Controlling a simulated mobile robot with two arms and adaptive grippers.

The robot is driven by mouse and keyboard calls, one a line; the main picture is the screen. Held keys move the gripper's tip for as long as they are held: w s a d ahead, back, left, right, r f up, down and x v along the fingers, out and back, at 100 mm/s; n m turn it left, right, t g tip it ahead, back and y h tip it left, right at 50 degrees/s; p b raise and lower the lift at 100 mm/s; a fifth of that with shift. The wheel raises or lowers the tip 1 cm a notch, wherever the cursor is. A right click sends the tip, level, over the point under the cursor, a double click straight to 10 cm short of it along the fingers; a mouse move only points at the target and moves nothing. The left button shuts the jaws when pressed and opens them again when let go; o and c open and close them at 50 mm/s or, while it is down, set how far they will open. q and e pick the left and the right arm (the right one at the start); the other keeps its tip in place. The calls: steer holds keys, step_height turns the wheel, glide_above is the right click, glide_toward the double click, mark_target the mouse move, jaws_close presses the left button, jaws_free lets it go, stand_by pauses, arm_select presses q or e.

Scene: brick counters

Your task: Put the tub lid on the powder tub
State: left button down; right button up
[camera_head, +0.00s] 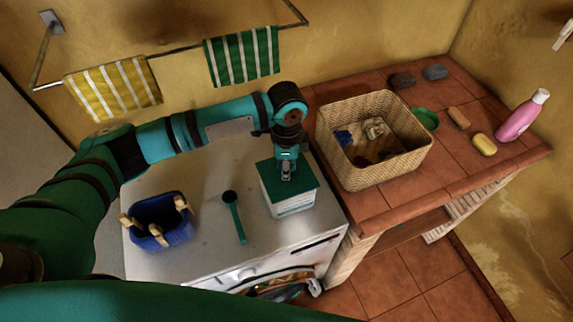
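The powder tub (293,205) is a white box standing on the white washing machine, near its right edge. The dark green tub lid (301,188) lies over its top, roughly lined up with it. I cannot tell whether the lid is fully seated or a hair above the rim. My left gripper (287,174) points down at the middle of the lid, its fingers close together and seemingly closed on the lid's handle. The fingers hide the handle. My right gripper is not in view.
On the washing machine (193,253) are a green scoop (234,215) and a blue basket (164,239) with clothes pegs. The tiled counter at right holds a wicker basket (376,172), green dish (426,119), yellow soap (483,144) and pink bottle (520,119). Towels hang behind.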

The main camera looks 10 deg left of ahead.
arm_select(q)
steer(key=c, duration=0.8)
jaws_free()
step_height(320, 180, up, 6)
steer(key=p, duration=0.6)
steer(key=shift+r+p, duration=0.1)
steer(key=shift+p, duration=0.25)
steer(key=shift+r+p, duration=0.4)
steer(key=shift+r, duration=0.95)
steer(key=shift+s+f, duration=0.1)
